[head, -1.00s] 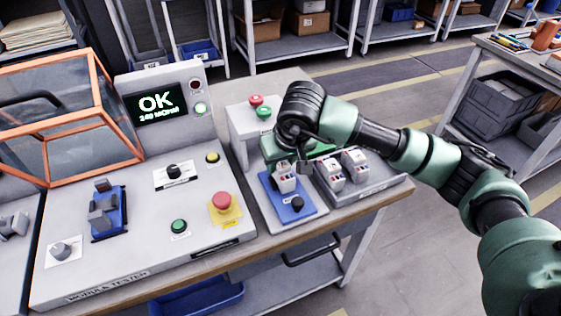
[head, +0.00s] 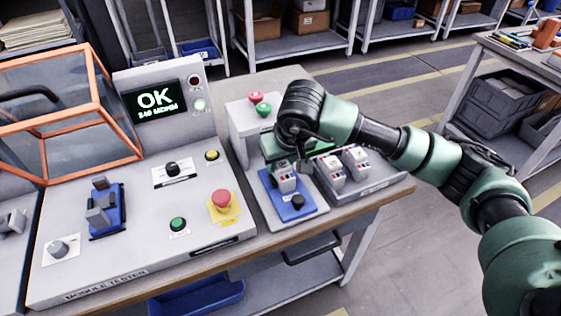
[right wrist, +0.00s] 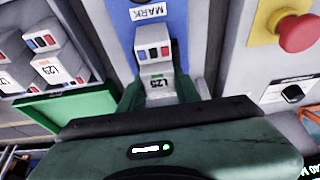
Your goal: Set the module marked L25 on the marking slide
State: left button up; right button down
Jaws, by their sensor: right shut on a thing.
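The module marked L25 (right wrist: 158,82) is pale grey, with dark, red and blue patches on its end. My right gripper (right wrist: 165,92) is shut on it, with a green finger on each side. In the head view the module (head: 286,180) is at the far part of the blue marking slide (head: 283,208), under my right gripper. The slide's MARK label shows in the right wrist view (right wrist: 149,12). I cannot tell whether the module rests on the slide or is just above it. My left gripper is not in view.
A grey rack (head: 365,188) with more modules (head: 331,174) stands close right of the slide. Left are a red stop button (head: 222,200) and the module tester (head: 135,262), whose screen (head: 156,102) reads OK. Red and green buttons (head: 262,108) stand behind.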

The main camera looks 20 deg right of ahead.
jog(key=shift+w+r, duration=0.1)
jog(key=shift+r, duration=0.1)
jog(key=c, duration=0.9)
grip_release()
jog(key=shift+f, duration=0.1)
jog(key=p+v, duration=0.2)
jog(key=v, duration=0.4)
jog(key=shift+r+p, duration=0.3)
jog(key=shift+r, duration=0.05)
jog(key=shift+s+r, duration=0.5)
jog(key=shift+r, duration=0.05)
